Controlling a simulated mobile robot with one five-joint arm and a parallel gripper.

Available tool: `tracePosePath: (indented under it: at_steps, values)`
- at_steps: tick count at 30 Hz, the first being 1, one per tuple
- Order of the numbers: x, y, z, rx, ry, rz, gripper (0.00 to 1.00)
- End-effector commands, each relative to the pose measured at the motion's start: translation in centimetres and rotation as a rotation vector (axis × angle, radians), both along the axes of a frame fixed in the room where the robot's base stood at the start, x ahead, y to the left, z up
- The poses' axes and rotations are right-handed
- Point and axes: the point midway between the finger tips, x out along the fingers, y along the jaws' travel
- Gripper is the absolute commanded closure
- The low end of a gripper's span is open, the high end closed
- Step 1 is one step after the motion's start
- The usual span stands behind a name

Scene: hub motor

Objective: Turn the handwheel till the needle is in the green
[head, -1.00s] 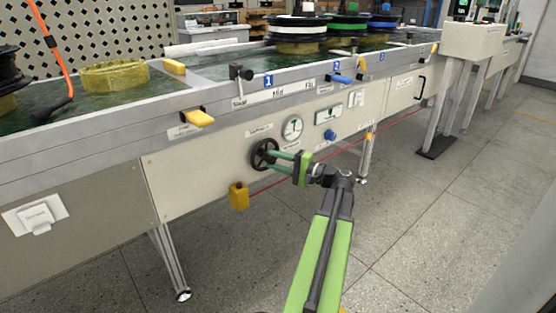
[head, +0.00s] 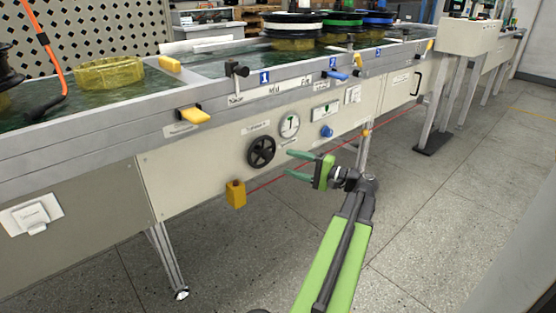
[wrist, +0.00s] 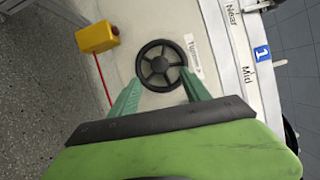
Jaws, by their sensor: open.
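The black handwheel (head: 261,151) is mounted on the pale front panel of the bench. A round white gauge (head: 289,125) sits just above and right of it; its needle and any green zone are too small to read surely. My gripper (head: 289,164) is open and empty, to the right of the handwheel and apart from it in the head view. In the wrist view the handwheel (wrist: 161,65) shows whole, beyond and between the tips of my open gripper (wrist: 160,88). The gauge is not visible in the wrist view.
A yellow box (head: 236,194) is on the panel below the handwheel, with a red line running right from it. A blue knob (head: 327,131) is right of the gauge. A yellow handle (head: 194,116) juts out above left. The floor in front is clear.

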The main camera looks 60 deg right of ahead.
Motion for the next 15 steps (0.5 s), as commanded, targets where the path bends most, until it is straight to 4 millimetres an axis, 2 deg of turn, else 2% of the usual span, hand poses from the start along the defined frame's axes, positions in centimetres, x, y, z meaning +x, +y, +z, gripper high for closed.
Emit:
tracePosePath:
  at_steps: [1, 6, 10, 15]
  values:
    - [-1.6, -0.2, -0.1, 0.0, 0.0, -0.004, 0.45]
    - [-6.0, -0.5, -0.2, 0.0, 0.0, -0.004, 0.45]
    - [-8.2, -0.7, -0.3, 0.0, 0.0, -0.003, 0.45]
    - [-9.5, -0.7, -0.3, 0.0, 0.0, -0.001, 0.45]
